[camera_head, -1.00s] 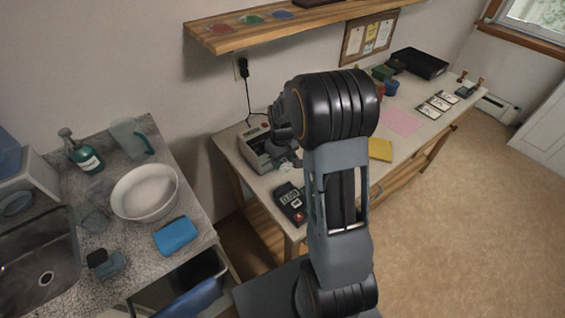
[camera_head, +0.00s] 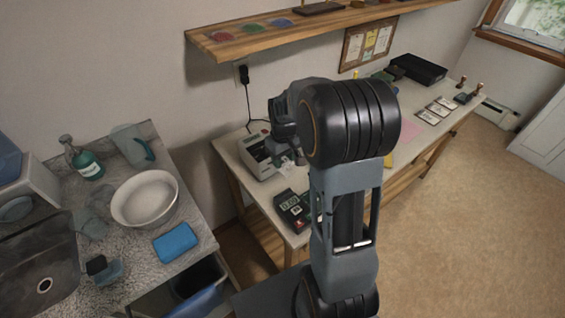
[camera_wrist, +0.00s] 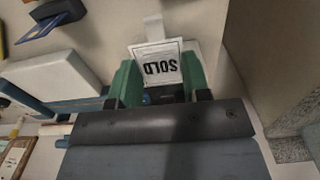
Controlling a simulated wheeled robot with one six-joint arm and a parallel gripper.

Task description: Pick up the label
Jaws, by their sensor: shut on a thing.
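In the head view my gripper (camera_head: 287,150) is beside the front of a white and grey label printer (camera_head: 257,153), mostly behind my own arm. A small pale patch below the gripper there may be the label. Whether it still touches the printer or bench, I cannot tell.
A black device with a display (camera_head: 292,207) stands on the bench near its front corner. Several white cards (camera_head: 434,109) and a black tray (camera_head: 418,68) lie further right. A wooden shelf (camera_head: 345,21) runs above. A counter with a white bowl (camera_head: 145,199) is at left.

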